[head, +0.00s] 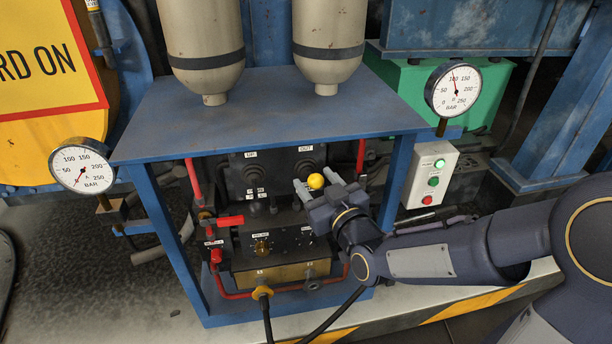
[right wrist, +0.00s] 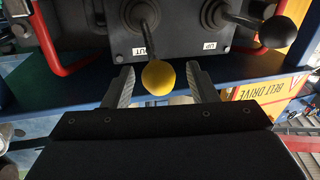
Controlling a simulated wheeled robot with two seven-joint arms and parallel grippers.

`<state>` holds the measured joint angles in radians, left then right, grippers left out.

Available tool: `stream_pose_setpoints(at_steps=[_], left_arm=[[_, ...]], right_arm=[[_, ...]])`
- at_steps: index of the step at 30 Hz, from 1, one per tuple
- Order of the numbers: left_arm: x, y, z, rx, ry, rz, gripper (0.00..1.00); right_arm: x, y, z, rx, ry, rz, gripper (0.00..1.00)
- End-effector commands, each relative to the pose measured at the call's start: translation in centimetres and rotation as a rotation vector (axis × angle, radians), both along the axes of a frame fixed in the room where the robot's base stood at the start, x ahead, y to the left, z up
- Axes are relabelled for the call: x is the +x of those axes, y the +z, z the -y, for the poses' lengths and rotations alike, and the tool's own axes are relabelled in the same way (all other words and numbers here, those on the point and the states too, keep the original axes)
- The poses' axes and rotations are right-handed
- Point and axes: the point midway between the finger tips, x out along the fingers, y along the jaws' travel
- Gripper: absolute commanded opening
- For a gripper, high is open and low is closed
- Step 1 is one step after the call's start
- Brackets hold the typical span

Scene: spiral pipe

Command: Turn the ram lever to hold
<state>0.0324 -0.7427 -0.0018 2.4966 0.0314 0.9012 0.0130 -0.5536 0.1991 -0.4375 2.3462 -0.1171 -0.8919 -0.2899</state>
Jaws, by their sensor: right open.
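In the head view a yellow ball knob (head: 316,181) stands out in front of the valve panel (head: 268,172), below the OUT label. In the right wrist view the same yellow knob (right wrist: 158,77) sits on a lever whose dark boot (right wrist: 142,16) is beside the OUT label. My right gripper (head: 313,177) is open around the knob. In the right wrist view my two fingers (right wrist: 158,68) stand on either side of it, with a gap on each side. No label reading ram or hold is legible. My left gripper is not in view.
A second lever with a dark knob (right wrist: 277,31) is near the UP label. The blue frame (head: 160,235) surrounds the panel, with red pipes (head: 193,180) and a red handle (head: 230,221) at left. A button box (head: 432,174) stands to the right.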

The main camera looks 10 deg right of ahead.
Motion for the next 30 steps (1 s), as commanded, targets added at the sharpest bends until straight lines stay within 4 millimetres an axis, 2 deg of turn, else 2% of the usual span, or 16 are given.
stream_pose_setpoints(at_steps=[3, 6, 16, 27, 30], left_arm=[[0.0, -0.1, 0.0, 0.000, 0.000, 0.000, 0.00], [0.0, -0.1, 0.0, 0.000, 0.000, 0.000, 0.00], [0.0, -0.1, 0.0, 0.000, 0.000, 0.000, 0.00], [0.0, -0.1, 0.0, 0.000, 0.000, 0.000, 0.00], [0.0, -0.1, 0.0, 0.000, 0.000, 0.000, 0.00]], right_arm=[[1.6, 0.0, -0.4, 0.000, 0.000, 0.000, 0.52], [2.3, 0.0, -0.5, 0.000, 0.001, -0.001, 0.52], [2.7, 0.0, -0.6, 0.002, 0.000, -0.001, 0.51], [2.6, 0.0, -0.6, 0.002, 0.000, -0.001, 0.03], [2.6, 0.0, -0.6, 0.002, 0.000, -0.001, 0.00]])
